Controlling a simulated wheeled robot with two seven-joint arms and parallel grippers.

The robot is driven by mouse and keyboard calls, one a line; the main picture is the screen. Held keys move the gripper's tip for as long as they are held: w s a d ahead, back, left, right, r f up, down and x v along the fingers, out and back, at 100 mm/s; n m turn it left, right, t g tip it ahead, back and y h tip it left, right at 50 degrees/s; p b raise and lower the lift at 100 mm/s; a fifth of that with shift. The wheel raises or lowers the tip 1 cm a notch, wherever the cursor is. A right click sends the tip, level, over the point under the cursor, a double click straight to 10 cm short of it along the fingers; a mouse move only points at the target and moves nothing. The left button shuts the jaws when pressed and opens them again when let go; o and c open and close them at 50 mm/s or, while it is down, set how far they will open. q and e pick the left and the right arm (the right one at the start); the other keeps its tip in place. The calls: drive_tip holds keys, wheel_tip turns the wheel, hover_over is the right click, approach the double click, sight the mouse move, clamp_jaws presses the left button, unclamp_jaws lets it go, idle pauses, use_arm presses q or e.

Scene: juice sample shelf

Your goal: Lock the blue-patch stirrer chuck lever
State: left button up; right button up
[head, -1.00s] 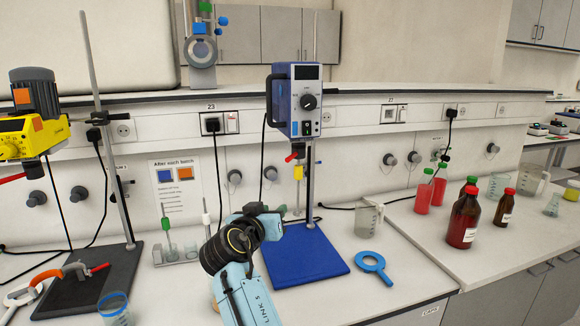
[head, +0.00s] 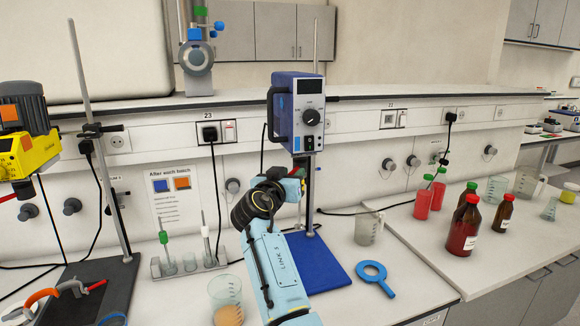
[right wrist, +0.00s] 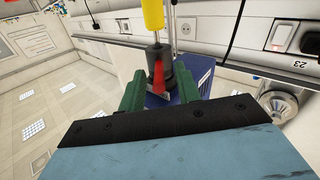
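The blue-patch stirrer (head: 285,110) is a blue box with a black knob, on a rod above a blue base plate (head: 325,278). In the right wrist view its black chuck (right wrist: 168,62) carries a red lever (right wrist: 158,78), with a yellow piece (right wrist: 153,15) beyond. My right gripper (right wrist: 158,90) has its green fingers apart, one on each side of the chuck and lever. I cannot tell whether they touch. In the head view my right gripper (head: 298,180) is just below the stirrer body, partly hidden by my arm, which also covers the chuck. My left gripper is not in view.
A yellow stirrer (head: 25,155) with an orange patch stands at the left. A beaker (head: 226,300) with orange contents is left of my arm.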

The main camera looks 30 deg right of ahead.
drive_tip(key=shift+w+d, duration=0.3)
drive_tip(key=shift+d, duration=0.1)
clamp_jaws()
